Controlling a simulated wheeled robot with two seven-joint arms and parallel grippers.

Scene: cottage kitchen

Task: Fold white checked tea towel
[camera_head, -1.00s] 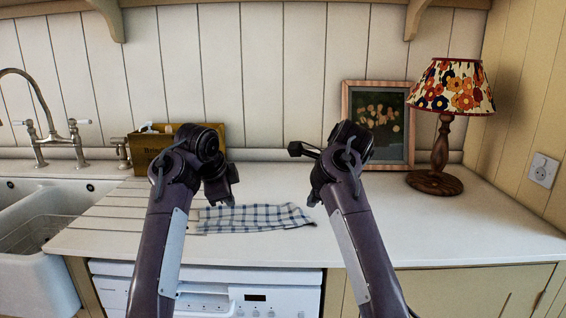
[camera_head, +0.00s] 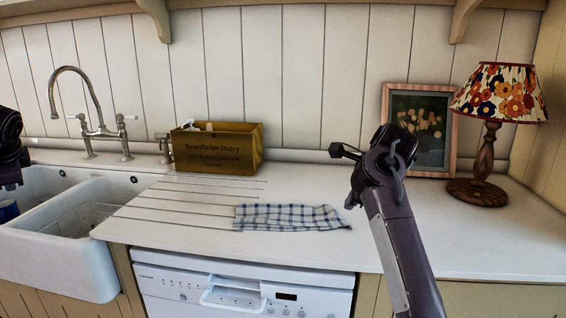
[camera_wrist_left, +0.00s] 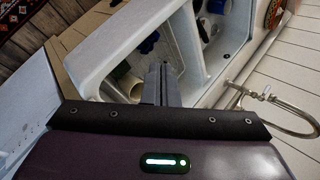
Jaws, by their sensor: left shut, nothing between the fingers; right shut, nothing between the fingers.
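The white tea towel with blue checks (camera_head: 290,217) lies as a long, narrow strip on the worktop, its left end over the drainer grooves. I cannot tell how many layers it has. My right gripper (camera_head: 349,202) is shut and empty, close by the towel's right end; its fingertips are small and partly hidden by my arm. My left gripper (camera_head: 10,186) is at the far left edge of the head view, above the sink and well away from the towel. In the left wrist view its fingers (camera_wrist_left: 160,84) are shut with nothing between them.
The white sink (camera_head: 75,262) with its tap (camera_head: 98,130) is at the left and holds a few items, including a blue one (camera_wrist_left: 150,43). A wooden box (camera_head: 217,150), a framed picture (camera_head: 420,125) and a lamp (camera_head: 485,160) stand behind. The worktop (camera_head: 480,245) is clear at the right.

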